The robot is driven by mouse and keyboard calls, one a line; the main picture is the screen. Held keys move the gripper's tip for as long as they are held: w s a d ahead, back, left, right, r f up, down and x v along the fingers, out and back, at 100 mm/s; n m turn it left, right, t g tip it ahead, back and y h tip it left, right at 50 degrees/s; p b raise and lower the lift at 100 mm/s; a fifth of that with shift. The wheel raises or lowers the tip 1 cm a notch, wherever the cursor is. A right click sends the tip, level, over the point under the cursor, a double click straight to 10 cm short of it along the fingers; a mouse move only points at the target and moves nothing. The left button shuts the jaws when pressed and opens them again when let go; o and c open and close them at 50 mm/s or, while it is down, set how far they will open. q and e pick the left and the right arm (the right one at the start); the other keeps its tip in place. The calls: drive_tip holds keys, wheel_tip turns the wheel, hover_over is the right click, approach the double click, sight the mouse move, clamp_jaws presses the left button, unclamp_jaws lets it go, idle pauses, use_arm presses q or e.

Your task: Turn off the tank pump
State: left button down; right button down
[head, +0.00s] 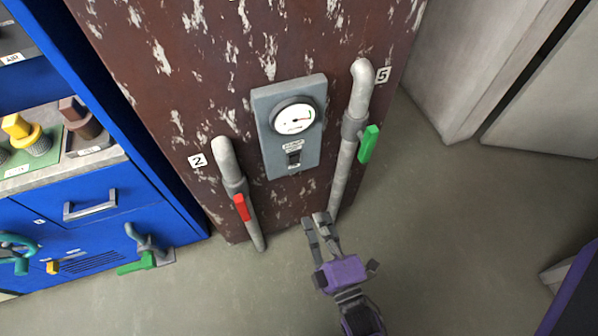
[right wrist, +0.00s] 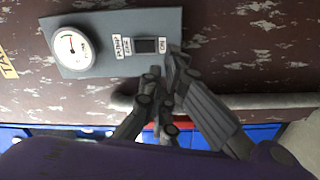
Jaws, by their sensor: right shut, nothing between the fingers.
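The tank (head: 180,75) is a rust-brown, flaking block in the head view. A grey panel (head: 263,133) on its front carries a round dial gauge (head: 296,116) and a dark pump switch (head: 293,158). In the right wrist view the switch (right wrist: 148,45) sits between small labels, one reading ON; I cannot tell which way it is set. My right gripper (head: 318,218) is shut and empty, below the panel in the head view. In the right wrist view its fingertips (right wrist: 172,62) overlap the panel's edge beside the switch; contact cannot be told. My left gripper is not in view.
A pipe marked 2 (head: 227,160) with a red handle (head: 242,207) runs left of the panel. A pipe marked 5 (head: 346,165) with a green handle (head: 369,144) runs right of it. A blue cabinet (head: 130,190) stands left. The floor (head: 470,230) at right is clear.

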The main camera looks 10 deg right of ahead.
sight(296, 159)
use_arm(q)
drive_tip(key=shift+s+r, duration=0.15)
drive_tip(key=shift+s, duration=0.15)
use_arm(e)
drive_tip(key=r+n, duration=0.1)
drive_tip(key=r+n+t, duration=0.1)
drive_tip(key=n, duration=0.1)
drive_tip(key=shift+s+r+y, duration=0.2)
drive_tip(key=shift+y, duration=0.1)
drive_tip(key=shift+w, duration=0.1)
drive_tip(key=x, duration=1.3)
drive_tip(key=shift+w, duration=0.4)
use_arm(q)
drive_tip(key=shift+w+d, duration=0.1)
